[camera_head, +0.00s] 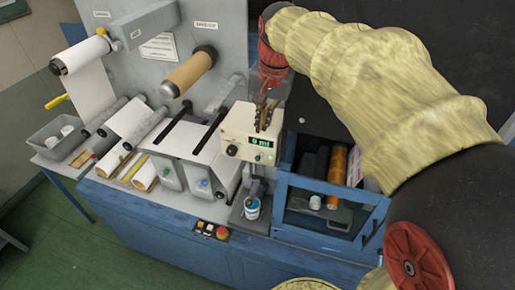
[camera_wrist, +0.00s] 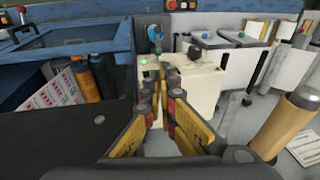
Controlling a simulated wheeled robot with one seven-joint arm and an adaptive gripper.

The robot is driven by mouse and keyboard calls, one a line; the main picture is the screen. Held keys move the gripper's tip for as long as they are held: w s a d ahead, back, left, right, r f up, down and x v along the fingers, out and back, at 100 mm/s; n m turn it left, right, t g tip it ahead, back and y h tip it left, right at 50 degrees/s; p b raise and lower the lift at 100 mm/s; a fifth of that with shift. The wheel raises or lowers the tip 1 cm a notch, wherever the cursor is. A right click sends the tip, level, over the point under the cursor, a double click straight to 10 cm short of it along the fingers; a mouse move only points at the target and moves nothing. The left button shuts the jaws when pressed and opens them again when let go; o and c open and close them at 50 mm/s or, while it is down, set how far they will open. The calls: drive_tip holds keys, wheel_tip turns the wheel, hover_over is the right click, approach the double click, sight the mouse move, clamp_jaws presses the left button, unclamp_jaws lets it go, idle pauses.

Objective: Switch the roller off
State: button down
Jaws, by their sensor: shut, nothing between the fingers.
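A cream control box (camera_head: 239,148) stands on the machine's bench. Its front carries a green-lit display (camera_head: 260,143), a dark round knob (camera_head: 232,150) and a small green light (camera_head: 270,157). My gripper (camera_head: 264,123) points down at the top of this box, its fingers shut and empty. In the wrist view the shut fingertips (camera_wrist: 165,72) overlap the box (camera_wrist: 203,83), and a green light (camera_wrist: 147,63) shows just left of them. I cannot tell whether the fingers touch the box. The box's front is mostly hidden in the wrist view.
A panel with a red button (camera_head: 221,232) sits on the front edge. A brown roll (camera_head: 189,73) and a white roll (camera_head: 82,54) stick out from the back panel.

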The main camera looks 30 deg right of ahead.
sight(256, 159)
drive_tip(key=p+x, duration=0.2)
drive_tip(key=x, duration=1.2)
drive_tip(key=shift+s+a+f+t+h+b, duration=0.35)
drive_tip(key=shift+t+h+b, duration=0.35)
drive_tip(key=shift+b, duration=2)
drive_tip(key=shift+s+a+f+t+h+b, duration=0.25)
drive_tip(key=shift+f+t+h+b, duration=0.45)
drive_tip(key=shift+b, duration=1.95)
drive_tip(key=f+t+h+b, duration=0.1)
drive_tip(key=b, duration=0.7)
drive_tip(key=a+f+t+h+b, duration=0.1)
drive_tip(key=h+b, duration=0.1)
drive_tip(key=b, duration=0.6)
drive_tip(key=shift+s+n, duration=0.15)
drive_tip(key=shift+n, duration=0.15)
drive_tip(key=shift+d+r+p, duration=0.1)
drive_tip(key=shift+r+p, duration=0.15)
drive_tip(key=shift+p, duration=0.15)
drive_tip(key=shift+r, duration=0.1)
drive_tip(key=shift+r, duration=0.65)
